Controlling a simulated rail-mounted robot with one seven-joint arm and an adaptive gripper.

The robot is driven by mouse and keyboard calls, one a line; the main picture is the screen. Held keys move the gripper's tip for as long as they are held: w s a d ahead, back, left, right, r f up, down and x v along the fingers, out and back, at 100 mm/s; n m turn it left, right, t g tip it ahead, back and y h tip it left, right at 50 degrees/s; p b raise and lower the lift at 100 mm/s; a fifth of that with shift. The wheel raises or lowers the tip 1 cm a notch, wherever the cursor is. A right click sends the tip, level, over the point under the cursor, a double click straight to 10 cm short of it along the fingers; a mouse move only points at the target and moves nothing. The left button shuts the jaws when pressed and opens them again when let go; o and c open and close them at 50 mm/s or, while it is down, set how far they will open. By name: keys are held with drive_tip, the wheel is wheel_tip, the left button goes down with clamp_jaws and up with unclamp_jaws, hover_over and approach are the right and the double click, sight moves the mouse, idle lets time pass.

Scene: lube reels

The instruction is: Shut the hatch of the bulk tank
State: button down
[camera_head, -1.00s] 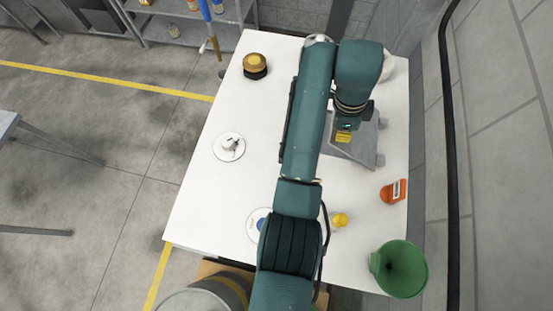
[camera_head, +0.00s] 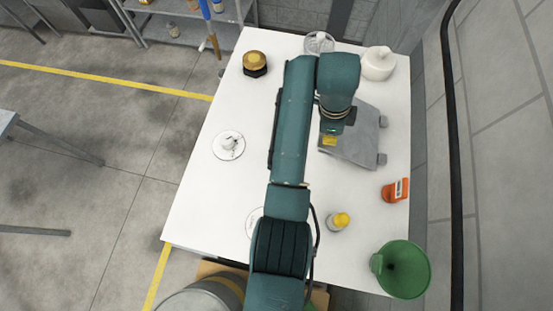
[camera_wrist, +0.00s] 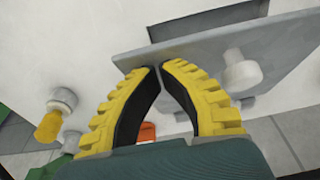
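The hatch is a flat grey plate (camera_head: 355,138) at the right-centre of the white table, with two small grey blocks along its right side. In the wrist view the plate (camera_wrist: 205,42) shows a long edge, a pale round knob and a dark slot behind it; its exact tilt is unclear. My gripper (camera_wrist: 160,68) has yellow fingers with black pads. Their tips meet right at the plate's near edge, with nothing visible between them. Whether they touch the plate I cannot tell. In the head view my arm hides part of the plate's left side.
On the table stand a white jar (camera_head: 377,64), a black-and-gold pot (camera_head: 255,64), a white disc (camera_head: 228,145), a yellow-capped bottle (camera_head: 339,220), an orange item (camera_head: 395,190) and a green funnel (camera_head: 403,269). The left of the table is mostly clear.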

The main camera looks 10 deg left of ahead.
drive_tip(key=shift+a+f+b, duration=0.2)
drive_tip(key=shift+f+b, duration=0.05)
drive_tip(key=shift+f, duration=0.45)
drive_tip(key=shift+a+f+b, duration=0.2)
drive_tip(key=shift+f, duration=0.45)
drive_tip(key=shift+a+f+b, duration=0.2)
drive_tip(key=shift+f+b, duration=0.05)
drive_tip(key=shift+f, duration=0.45)
wheel_tip(320, 180, down, 3)
drive_tip(key=shift+a+f+b, duration=0.1)
drive_tip(key=shift+b, duration=0.5)
wheel_tip(320, 180, up, 6)
drive_tip(key=p, duration=0.4)
drive_tip(key=shift+f, duration=0.1)
drive_tip(key=shift+r, duration=1.15)
